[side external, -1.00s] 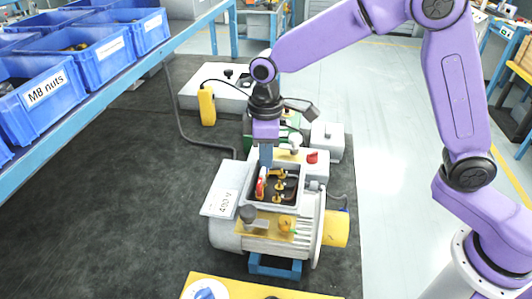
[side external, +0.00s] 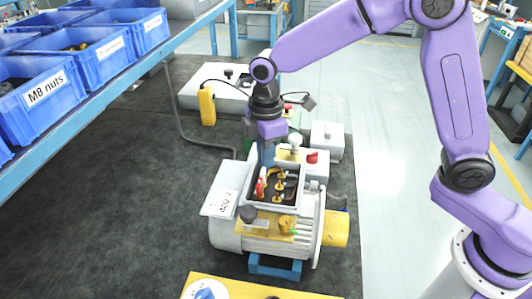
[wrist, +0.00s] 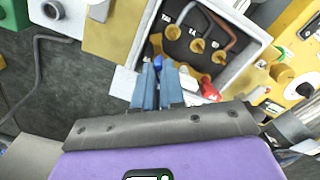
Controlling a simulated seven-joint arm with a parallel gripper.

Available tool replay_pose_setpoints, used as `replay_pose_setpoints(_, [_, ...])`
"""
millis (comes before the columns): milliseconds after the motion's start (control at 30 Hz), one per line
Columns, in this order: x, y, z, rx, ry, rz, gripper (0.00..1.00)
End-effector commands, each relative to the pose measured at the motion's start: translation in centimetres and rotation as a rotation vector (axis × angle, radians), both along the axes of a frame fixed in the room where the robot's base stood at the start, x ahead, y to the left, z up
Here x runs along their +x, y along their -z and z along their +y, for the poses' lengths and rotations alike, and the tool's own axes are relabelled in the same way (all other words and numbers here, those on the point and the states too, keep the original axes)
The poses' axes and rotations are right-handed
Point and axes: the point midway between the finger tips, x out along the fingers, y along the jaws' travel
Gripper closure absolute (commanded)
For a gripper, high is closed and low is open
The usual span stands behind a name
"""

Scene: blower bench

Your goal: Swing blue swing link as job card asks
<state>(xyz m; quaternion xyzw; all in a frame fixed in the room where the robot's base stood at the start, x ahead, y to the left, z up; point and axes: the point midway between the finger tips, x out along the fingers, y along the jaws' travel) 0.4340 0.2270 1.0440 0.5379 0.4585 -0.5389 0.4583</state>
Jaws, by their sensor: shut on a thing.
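My gripper (side external: 266,163) reaches down into the open terminal box (side external: 302,190) on top of the grey motor (side external: 228,236). In the wrist view its two blue fingers (wrist: 158,76) are close together on a small blue part, which I take for the blue swing link (wrist: 157,62). The fingers hide most of it. A red link (side external: 261,182) stands beside the fingers in the box; it also shows in the wrist view (wrist: 209,90). Several brass studs (wrist: 197,46) with letter labels sit in the dark box floor. A white card reading about 400 V (side external: 220,203) lies at the box's left.
Grey and copper-coloured leads (wrist: 218,30) run to the studs. A grey unit with a red knob (side external: 312,158) stands close behind the box. A yellow tester (side external: 207,105) and blue bins (side external: 110,55) are farther off. The dark mat at left is mostly clear.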

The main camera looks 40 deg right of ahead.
Motion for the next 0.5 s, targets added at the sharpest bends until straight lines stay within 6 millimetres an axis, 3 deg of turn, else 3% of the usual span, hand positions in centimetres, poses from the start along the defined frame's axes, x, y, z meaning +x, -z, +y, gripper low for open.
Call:
replay_pose_setpoints(233, [0.06, -0.14, 0.12, 0.003, -0.005, -0.005, 1.00])
replay_pose_setpoints(267, [0.06, -0.14, 0.13, 0.003, -0.005, -0.005, 0.84])
replay_pose_setpoints(300, [0.06, -0.14, 0.12, 0.003, -0.004, -0.005, 0.80])
replay_pose_setpoints(500, [0.01, -0.07, 0.11, 0.003, -0.003, -0.002, 0.80])
